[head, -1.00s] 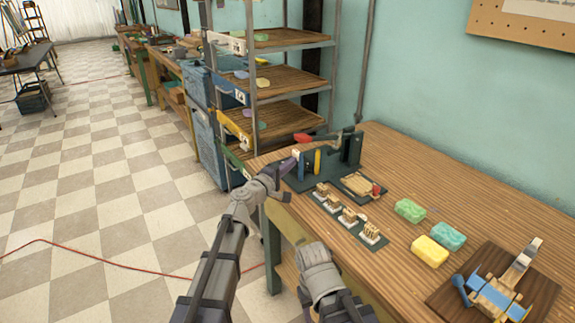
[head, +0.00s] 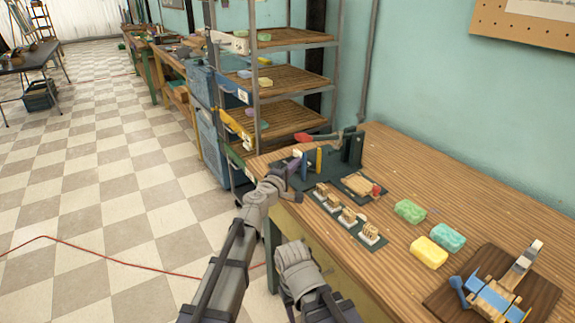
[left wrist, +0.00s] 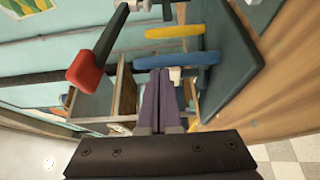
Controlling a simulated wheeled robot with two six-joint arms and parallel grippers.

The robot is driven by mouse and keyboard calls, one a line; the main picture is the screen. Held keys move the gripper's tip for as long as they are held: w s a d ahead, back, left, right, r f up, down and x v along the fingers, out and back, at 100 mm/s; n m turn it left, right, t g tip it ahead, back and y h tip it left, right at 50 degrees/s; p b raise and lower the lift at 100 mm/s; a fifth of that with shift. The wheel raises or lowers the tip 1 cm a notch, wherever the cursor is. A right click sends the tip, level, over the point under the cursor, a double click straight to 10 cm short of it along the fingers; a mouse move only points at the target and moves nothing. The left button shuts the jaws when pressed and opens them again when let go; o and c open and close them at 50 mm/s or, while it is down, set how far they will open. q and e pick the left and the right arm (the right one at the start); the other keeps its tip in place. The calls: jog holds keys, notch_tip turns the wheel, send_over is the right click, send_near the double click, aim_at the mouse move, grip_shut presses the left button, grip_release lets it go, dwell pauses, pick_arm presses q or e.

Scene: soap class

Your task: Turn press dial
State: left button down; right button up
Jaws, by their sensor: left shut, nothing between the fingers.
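In the left wrist view, the red lever end (left wrist: 86,70), blue bar (left wrist: 177,60) and yellow bar (left wrist: 174,31) show close up. My left gripper (head: 295,161) is at the press's left side; its purple fingers (left wrist: 160,76) are shut and empty, close to the blue bar. I cannot tell whether they touch. I cannot clearly pick out the dial. My right gripper is not in view.
Several small stamp-like blocks (head: 347,215) stand in a row before the press. Green (head: 410,211), teal (head: 449,237) and yellow (head: 429,252) soaps lie to the right. A wooden board (head: 541,290) holds a blue tool. A shelf rack (head: 291,90) stands behind; the table's back is clear.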

pick_arm(q)
jog(key=shift+s+d, duration=0.1)
jog(key=shift+d, duration=1.2)
jog(key=shift+d, duration=0.15)
